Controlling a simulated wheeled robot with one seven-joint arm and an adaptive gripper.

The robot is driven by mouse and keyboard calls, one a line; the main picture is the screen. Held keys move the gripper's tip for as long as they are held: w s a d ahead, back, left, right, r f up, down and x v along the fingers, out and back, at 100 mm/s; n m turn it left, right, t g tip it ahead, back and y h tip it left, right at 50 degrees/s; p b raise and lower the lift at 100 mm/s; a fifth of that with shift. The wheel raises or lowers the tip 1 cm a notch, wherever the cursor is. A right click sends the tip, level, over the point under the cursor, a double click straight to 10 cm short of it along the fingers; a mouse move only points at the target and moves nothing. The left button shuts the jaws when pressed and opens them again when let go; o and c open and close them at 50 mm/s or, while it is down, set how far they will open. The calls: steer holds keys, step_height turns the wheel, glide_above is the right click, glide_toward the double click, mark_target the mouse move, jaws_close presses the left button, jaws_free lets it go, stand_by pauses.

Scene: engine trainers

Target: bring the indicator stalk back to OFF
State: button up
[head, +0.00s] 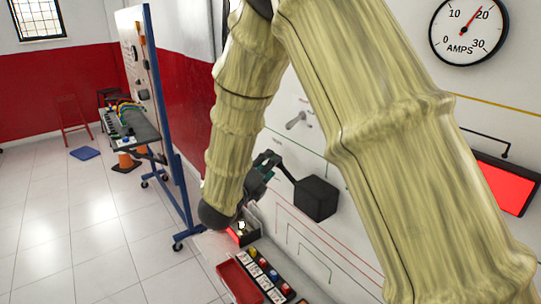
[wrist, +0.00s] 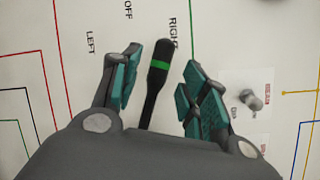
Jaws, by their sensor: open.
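The indicator stalk (wrist: 153,90) is a black lever with a green band. In the wrist view its tip lies beside the RIGHT label (wrist: 173,33), away from OFF (wrist: 128,10) and LEFT (wrist: 90,42). My gripper (wrist: 157,87) is open, with one teal-padded finger on each side of the stalk and gaps visible between. The stalk's lower end is hidden behind my gripper body. In the head view my gripper (head: 266,168) is at the panel beside a black box (head: 316,198), from which a thin dark rod reaches toward it.
A metal toggle lever (wrist: 251,100) is on the panel right of my gripper in the wrist view. Below in the head view are a red tray (head: 239,282) and a strip of coloured buttons (head: 268,277). A blue-framed stand (head: 165,130) is at left, beside open tiled floor.

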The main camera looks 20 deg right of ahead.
steer(key=p+x, duration=0.1)
steer(key=x, duration=0.2)
steer(key=shift+w+d+r, duration=0.1)
steer(key=shift+w+r, duration=0.05)
steer(key=shift+w+d, duration=0.4)
steer(key=shift+d, duration=0.05)
steer(key=shift+a, duration=0.1)
steer(key=shift+c, duration=0.2)
jaws_close()
